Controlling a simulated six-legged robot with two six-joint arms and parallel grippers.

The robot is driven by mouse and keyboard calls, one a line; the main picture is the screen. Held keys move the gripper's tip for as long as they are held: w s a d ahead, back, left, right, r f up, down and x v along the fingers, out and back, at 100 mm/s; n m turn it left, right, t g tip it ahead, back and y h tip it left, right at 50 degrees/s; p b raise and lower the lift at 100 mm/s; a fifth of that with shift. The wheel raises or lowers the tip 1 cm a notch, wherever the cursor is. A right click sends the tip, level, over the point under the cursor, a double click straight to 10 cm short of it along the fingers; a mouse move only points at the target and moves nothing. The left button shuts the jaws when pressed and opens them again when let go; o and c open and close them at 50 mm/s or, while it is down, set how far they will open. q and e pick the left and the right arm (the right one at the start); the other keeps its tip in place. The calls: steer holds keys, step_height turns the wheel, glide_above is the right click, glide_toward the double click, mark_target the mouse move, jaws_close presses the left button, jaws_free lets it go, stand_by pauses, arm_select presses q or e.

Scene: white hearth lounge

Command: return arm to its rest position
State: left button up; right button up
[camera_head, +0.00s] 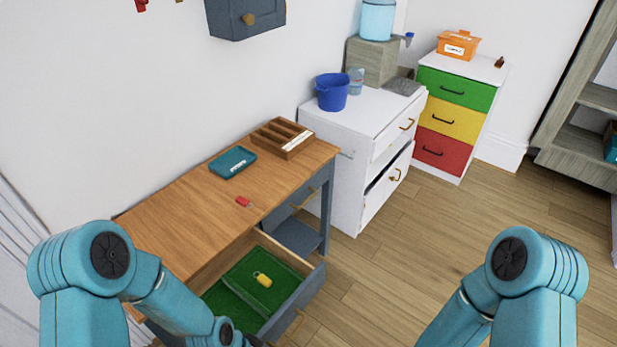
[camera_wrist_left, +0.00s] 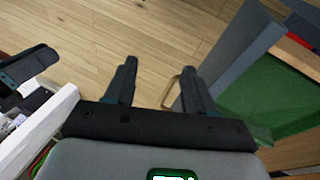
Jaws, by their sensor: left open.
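My left arm comes in from the left in the head view and reaches down to the bottom edge beside the open desk drawer (camera_head: 293,305). Its gripper is mostly cut off there. In the left wrist view my left gripper (camera_wrist_left: 160,75) has its two fingers apart with nothing between them. The drawer's grey front (camera_wrist_left: 225,55) and a brass handle (camera_wrist_left: 170,90) show beside and beyond the right finger. I cannot tell whether finger and drawer touch. My right arm shows at the lower right of the head view, its gripper out of frame.
A yellow item (camera_head: 262,279) lies in the green-lined drawer. The wooden desk (camera_head: 170,225) bears a red item (camera_head: 243,201), a teal tray (camera_head: 232,162) and a wooden organizer (camera_head: 283,138). A white cabinet (camera_head: 335,170) stands behind. Floor (camera_head: 420,240) at right is clear.

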arm_select(q)
steer(key=s+a+f+n+b, duration=0.1)
steer(key=s+f+n, duration=0.2)
steer(key=s+n, duration=0.45)
step_height(320, 180, down, 8)
steer(key=w+b, duration=0.1)
steer(key=b, duration=0.8)
steer(key=shift+w+f, duration=0.2)
steer(key=shift+w+n, duration=0.1)
steer(key=shift+n, duration=0.15)
steer(key=shift+r, duration=0.1)
steer(key=shift+c, duration=0.3)
